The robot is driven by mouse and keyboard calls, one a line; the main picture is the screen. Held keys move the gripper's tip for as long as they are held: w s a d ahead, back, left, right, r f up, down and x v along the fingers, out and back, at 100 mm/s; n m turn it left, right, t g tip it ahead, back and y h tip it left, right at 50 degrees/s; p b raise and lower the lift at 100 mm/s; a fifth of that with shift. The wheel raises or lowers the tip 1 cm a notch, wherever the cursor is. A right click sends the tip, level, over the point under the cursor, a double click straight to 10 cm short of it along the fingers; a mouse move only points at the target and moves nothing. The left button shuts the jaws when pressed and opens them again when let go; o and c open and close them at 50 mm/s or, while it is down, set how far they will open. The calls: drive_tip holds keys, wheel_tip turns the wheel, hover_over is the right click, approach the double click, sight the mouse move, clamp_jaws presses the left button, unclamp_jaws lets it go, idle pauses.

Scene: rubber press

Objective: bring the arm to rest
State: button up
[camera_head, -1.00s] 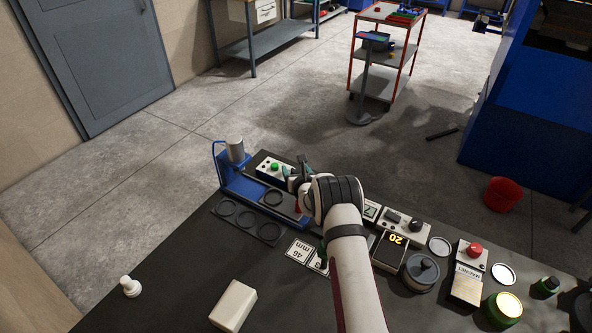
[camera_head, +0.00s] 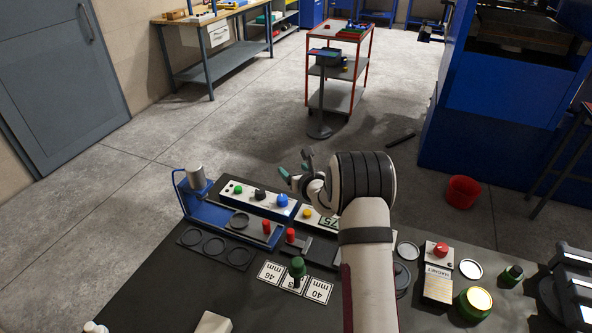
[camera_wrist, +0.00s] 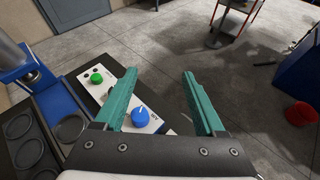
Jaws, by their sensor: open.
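My gripper (camera_head: 294,171) is open and empty. It is raised above the far edge of the dark bench, its teal fingers pointing left in the head view. In the wrist view the two teal fingers of my gripper (camera_wrist: 160,98) stand wide apart with floor and part of a control panel between them. The blue knob (camera_wrist: 140,117) shows close to the left finger in the wrist view. My forearm hides part of the bench's middle.
A blue press (camera_head: 196,185) with a grey cylinder stands at the bench's left. A black tray (camera_head: 214,247) with round recesses lies before it. A green-knobbed stamp (camera_head: 297,269) stands by number cards. A red cart (camera_head: 340,70) and red bucket (camera_head: 463,191) are on the floor beyond.

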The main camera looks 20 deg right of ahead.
drive_tip(key=shift+s+d+r, duration=0.15)
drive_tip(key=shift+s+d, duration=0.05)
drive_tip(key=shift+d, duration=0.05)
drive_tip(key=s+a+r+n+g+y, duration=0.2)
drive_tip(key=s+a+r+n+y, duration=0.1)
drive_tip(key=s+a+r+n, duration=0.4)
drive_tip(key=s+a+r+n+g+y, duration=0.1)
drive_tip(key=s+a+r+n+y, duration=0.3)
drive_tip(key=a, duration=0.5)
drive_tip(key=s+a+r+n+g+y, duration=0.2)
drive_tip(key=s+a+r+n, duration=0.3)
drive_tip(key=a, duration=0.4)
drive_tip(key=s+a+f+n+g+h, duration=0.15)
drive_tip(key=s+n+g, duration=0.35)
drive_tip(key=s, duration=0.7)
drive_tip(key=s+f+n+g+h, duration=0.1)
drive_tip(key=s+f+n+g, duration=0.2)
drive_tip(key=s+n, duration=0.6)
drive_tip(key=s+d+f+h, duration=0.1)
drive_tip(key=s+d+h, duration=0.1)
drive_tip(key=s, duration=0.3)
drive_tip(key=s+d+f+n+h, duration=0.1)
drive_tip(key=s+d+f+h, duration=0.1)
drive_tip(key=s+d, duration=0.2)
drive_tip(key=shift+s+d+n+g, duration=0.15)
drive_tip(key=shift+s+n+g, duration=0.2)
drive_tip(key=shift+s, duration=0.55)
